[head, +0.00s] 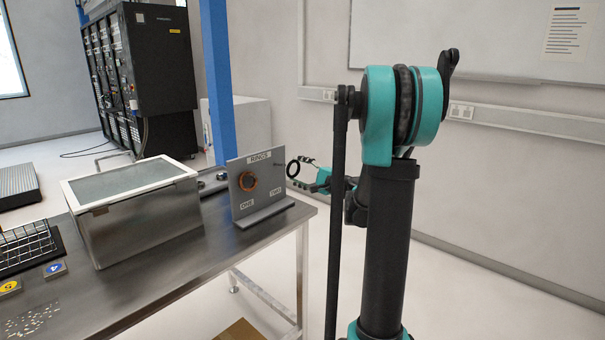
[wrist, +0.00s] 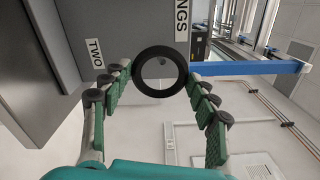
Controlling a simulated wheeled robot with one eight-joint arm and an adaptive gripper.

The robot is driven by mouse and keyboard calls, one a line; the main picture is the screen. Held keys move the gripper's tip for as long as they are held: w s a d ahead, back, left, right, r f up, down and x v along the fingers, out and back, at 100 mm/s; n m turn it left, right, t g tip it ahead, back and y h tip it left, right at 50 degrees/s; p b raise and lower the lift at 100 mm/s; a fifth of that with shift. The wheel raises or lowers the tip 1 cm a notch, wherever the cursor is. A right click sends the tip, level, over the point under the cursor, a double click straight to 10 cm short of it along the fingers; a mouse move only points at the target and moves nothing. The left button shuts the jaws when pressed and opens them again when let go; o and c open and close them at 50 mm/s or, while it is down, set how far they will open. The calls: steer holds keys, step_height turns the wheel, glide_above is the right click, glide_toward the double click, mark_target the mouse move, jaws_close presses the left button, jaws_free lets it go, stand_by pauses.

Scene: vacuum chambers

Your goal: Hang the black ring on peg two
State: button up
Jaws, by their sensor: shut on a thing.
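The black ring (head: 288,169) is at the right edge of the grey ring board (head: 238,165), beside the "TWO" side. In the wrist view the black ring (wrist: 161,94) sits between the fingertips, its opening facing the camera. My gripper (head: 301,173) is shut on it; both fingers also show in the wrist view (wrist: 156,74). The "TWO" label (wrist: 95,53) is left of the ring there. A small dark spot shows through the ring's opening; I cannot tell whether it is peg two. A thin peg (head: 279,164) seems to stand out just left of the ring in the head view.
A metal box with a glassy lid (head: 130,182) stands left of the board on the steel table (head: 190,255). A blue post (head: 218,80) rises behind.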

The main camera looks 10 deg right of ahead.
steer(key=x, duration=0.6)
steer(key=shift+w+a+f, duration=0.2)
steer(key=shift+f, duration=0.35)
stand_by(0.7)
steer(key=o, duration=1.2)
steer(key=shift+c, duration=0.2)
steer(key=v, duration=1)
